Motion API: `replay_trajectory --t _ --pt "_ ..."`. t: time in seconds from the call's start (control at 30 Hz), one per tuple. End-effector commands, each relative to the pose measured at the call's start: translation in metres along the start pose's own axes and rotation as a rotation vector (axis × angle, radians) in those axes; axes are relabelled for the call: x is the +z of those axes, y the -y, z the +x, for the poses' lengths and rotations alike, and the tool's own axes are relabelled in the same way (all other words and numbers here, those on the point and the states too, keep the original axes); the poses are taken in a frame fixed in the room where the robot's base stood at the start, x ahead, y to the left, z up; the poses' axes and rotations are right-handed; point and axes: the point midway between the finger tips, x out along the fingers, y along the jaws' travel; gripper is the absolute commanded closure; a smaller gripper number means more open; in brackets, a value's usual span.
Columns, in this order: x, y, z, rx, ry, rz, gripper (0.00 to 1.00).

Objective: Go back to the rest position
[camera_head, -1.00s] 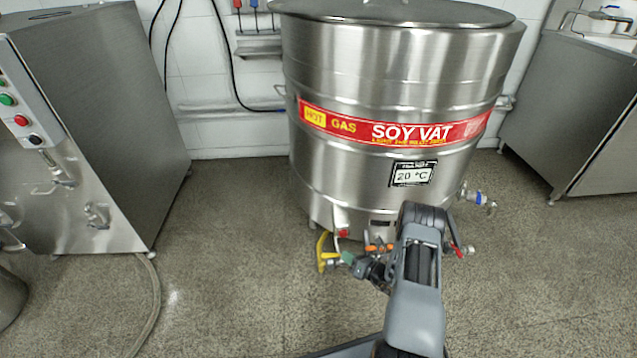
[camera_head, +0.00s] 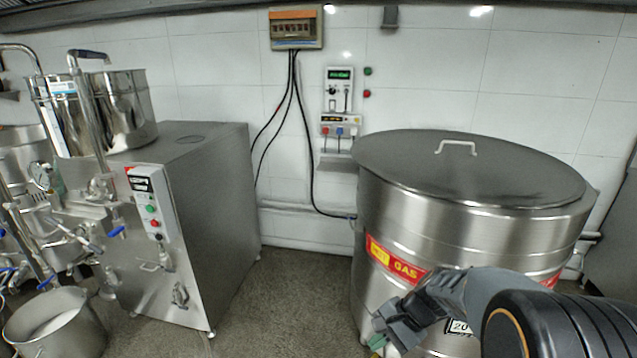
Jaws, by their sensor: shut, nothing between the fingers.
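My gripper (camera_head: 378,340) is at the end of my grey and black arm, low in the picture right of centre. It is shut and holds nothing that I can see. It points down and to the left, in front of the left lower side of the steel soy vat (camera_head: 373,285). I cannot tell how far it is from the vat wall. My arm covers much of the vat's red label and its temperature display.
The colloid mill (camera_head: 215,190) stands at the left with a steel hopper (camera_head: 125,105) on top. A steel pot (camera_head: 60,325) sits on the floor before it. A wall panel (camera_head: 340,95) and breaker box (camera_head: 297,28) hang behind. Floor (camera_head: 285,300) is free between mill and vat.

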Motion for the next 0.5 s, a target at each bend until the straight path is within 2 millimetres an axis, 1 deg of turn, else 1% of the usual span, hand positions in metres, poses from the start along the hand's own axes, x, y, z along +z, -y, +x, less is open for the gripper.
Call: replay_trajectory --t 0.03,0.1,0.2,0.3,0.4,0.5 --pt "0.032 0.007 -0.038 0.050 -0.071 -0.127 1.00" --pt "0.055 0.004 -0.066 0.124 -0.163 -0.289 1.00" --pt "0.082 0.000 -0.103 0.218 -0.285 -0.493 1.00" --pt "0.101 -0.003 -0.132 0.297 -0.389 -0.659 1.00" --pt "0.114 -0.005 -0.155 0.357 -0.472 -0.783 1.00" --pt "0.122 -0.007 -0.170 0.400 -0.529 -0.868 1.00"
